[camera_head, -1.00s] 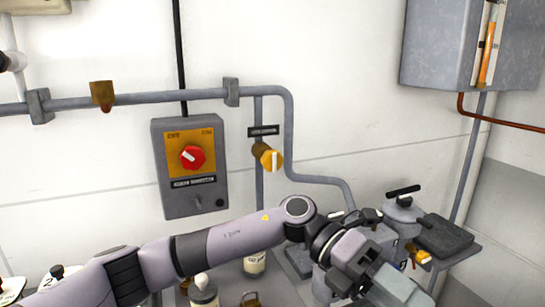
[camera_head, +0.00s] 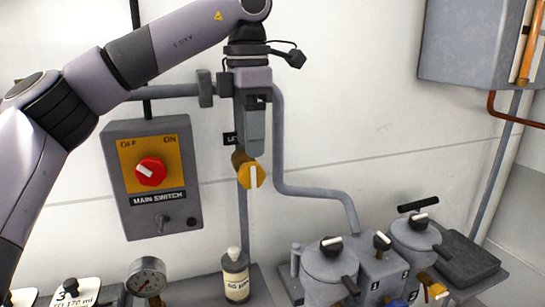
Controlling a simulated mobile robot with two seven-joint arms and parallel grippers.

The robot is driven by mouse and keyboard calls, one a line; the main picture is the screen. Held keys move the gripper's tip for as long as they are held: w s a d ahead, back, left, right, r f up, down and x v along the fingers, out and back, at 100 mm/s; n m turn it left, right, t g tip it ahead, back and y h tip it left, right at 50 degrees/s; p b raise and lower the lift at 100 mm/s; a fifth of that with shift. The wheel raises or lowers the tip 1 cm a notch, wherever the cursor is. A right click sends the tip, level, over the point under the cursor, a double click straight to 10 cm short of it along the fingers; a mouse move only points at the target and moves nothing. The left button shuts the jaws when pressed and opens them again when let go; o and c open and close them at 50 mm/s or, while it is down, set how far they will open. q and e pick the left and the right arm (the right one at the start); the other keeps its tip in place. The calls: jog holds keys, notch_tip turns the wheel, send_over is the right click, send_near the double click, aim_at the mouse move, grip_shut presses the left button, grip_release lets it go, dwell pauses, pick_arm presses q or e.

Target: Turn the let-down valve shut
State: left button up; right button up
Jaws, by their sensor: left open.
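The let-down valve appears to be the yellow knob (camera_head: 249,172) with a white pointer mark, on the vertical grey pipe in the middle of the head view. Its pointer stands about upright. The dark label (camera_head: 229,139) above it is mostly covered by my gripper. My left gripper (camera_head: 254,150) hangs down from above, fingers pointing at the knob, and is open. Its fingertips are at the knob's upper edge in the picture; I cannot tell whether they touch it. My right gripper is not in view.
A main switch box (camera_head: 153,180) with a red knob is left of the valve. A bottle (camera_head: 235,275) and a pressure gauge (camera_head: 146,277) stand below. Grey canisters (camera_head: 328,272) with black-handled knobs are at lower right. A grey cabinet (camera_head: 475,45) hangs at upper right.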

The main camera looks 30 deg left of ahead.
aim_at(251, 163)
pick_arm(q)
jog(key=shift+w+a+r, duration=0.1)
jog(key=shift+w+r, duration=0.05)
jog(key=shift+w, duration=0.3)
jog(key=shift+f, duration=0.4)
jog(key=shift+s+f, duration=0.1)
jog(key=shift+f, duration=0.25)
notch_tip(251, 163, down, 4)
jog(key=shift+r, duration=0.1)
jog(key=shift+f, duration=0.9)
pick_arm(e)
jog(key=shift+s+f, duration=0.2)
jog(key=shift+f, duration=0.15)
pick_arm(q)
jog(key=c, duration=1)
